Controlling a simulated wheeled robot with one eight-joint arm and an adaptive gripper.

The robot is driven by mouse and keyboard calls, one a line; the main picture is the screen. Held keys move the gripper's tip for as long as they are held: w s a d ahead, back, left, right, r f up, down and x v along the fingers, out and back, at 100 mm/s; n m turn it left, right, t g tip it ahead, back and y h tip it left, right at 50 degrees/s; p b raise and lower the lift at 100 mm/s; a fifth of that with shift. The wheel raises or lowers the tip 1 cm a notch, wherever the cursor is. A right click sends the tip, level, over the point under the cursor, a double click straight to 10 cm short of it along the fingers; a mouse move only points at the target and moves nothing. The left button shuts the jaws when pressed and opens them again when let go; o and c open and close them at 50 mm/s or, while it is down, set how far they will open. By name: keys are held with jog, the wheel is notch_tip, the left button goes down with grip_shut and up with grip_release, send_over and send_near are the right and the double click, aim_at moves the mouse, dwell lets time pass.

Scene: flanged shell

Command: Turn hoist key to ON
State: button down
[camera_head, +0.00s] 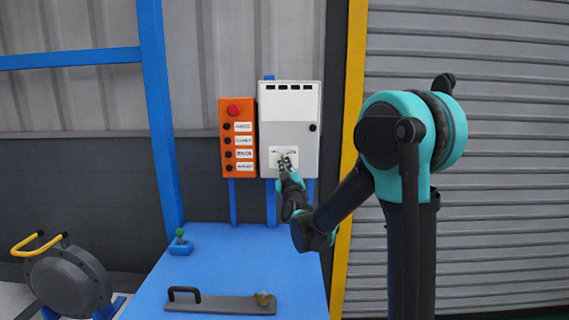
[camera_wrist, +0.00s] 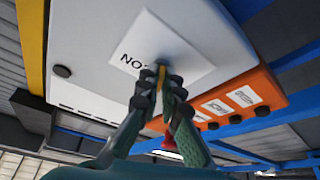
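The grey control box (camera_head: 289,115) hangs upright behind the blue table. A white label plate (camera_head: 283,152) is on its lower front. The wrist view shows this plate (camera_wrist: 190,50) tilted, with part of its black lettering readable beside the key. The brass-coloured hoist key (camera_wrist: 161,74) stands out from the plate. My gripper (camera_wrist: 160,86) has one fingertip on each side of the key, closed in against it. In the head view my gripper (camera_head: 287,163) is at the plate and covers most of the key. The key's exact angle is hard to tell.
An orange button box (camera_head: 237,138) with a red button is fixed just left of the grey box. The blue table (camera_head: 235,262) below holds a grey plate with a black handle (camera_head: 220,304) and a small green-knobbed lever (camera_head: 180,241). A yellow post (camera_head: 350,120) stands right of the box.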

jog(key=m+h, duration=0.3)
jog(key=m, duration=0.3)
jog(key=m+h, duration=0.3)
jog(key=m, duration=0.4)
jog(key=m+g+h, duration=0.1)
jog(key=m+h, duration=0.3)
jog(key=m, duration=0.3)
jog(key=shift+a, duration=0.4)
jog(key=c, duration=1.7)
grip_release()
jog(key=v, duration=1.2)
jog(key=shift+r, duration=0.15)
